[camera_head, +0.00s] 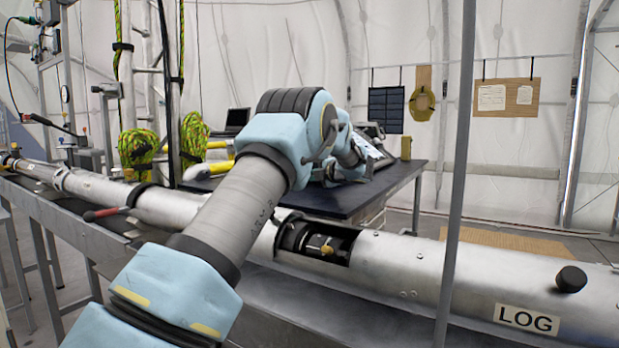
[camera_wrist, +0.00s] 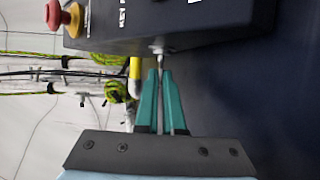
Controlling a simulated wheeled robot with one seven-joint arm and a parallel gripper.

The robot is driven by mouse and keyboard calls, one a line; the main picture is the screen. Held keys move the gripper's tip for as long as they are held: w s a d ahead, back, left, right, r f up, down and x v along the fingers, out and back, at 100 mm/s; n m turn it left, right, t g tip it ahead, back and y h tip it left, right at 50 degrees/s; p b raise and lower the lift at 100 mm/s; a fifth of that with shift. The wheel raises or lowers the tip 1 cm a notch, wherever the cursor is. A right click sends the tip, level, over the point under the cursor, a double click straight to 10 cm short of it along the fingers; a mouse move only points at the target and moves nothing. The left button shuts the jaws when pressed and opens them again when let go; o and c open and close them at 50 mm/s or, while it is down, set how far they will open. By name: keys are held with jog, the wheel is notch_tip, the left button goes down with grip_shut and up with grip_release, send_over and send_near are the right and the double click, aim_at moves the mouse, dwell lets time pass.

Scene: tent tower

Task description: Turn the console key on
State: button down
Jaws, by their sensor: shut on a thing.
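The console (camera_wrist: 200,22) is a dark box with white lettering, seen close up in the wrist view. A small metal key (camera_wrist: 159,60) sticks out of its face. My gripper (camera_wrist: 160,75) has teal fingers, shut on the key with the tips just below the console face. A red button on a yellow base (camera_wrist: 65,17) is on the console's left end. In the head view the console (camera_head: 372,152) stands on the dark table and is partly hidden by my arm. My fingers and the key are hidden there. I cannot tell the key's turn position.
The dark table (camera_head: 400,182) stands behind a long silver tube (camera_head: 400,265) with an opening and a LOG label. A thin grey post (camera_head: 456,180) rises at right. Coiled green-yellow ropes (camera_head: 137,147) hang at left.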

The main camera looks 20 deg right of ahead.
dwell(0.4)
jog(key=shift+f+t+b, duration=0.3)
jog(key=shift+f+b, duration=0.1)
jog(key=shift+b, duration=0.5)
jog(key=shift+r+m+y+b, duration=0.1)
jog(key=shift+m+y+b, duration=0.2)
jog(key=shift+y+b, duration=0.15)
jog(key=shift+r+t, duration=0.15)
jog(key=shift+t, duration=0.15)
jog(key=c, duration=1)
grip_release()
jog(key=b+v, duration=0.1)
jog(key=v, duration=1)
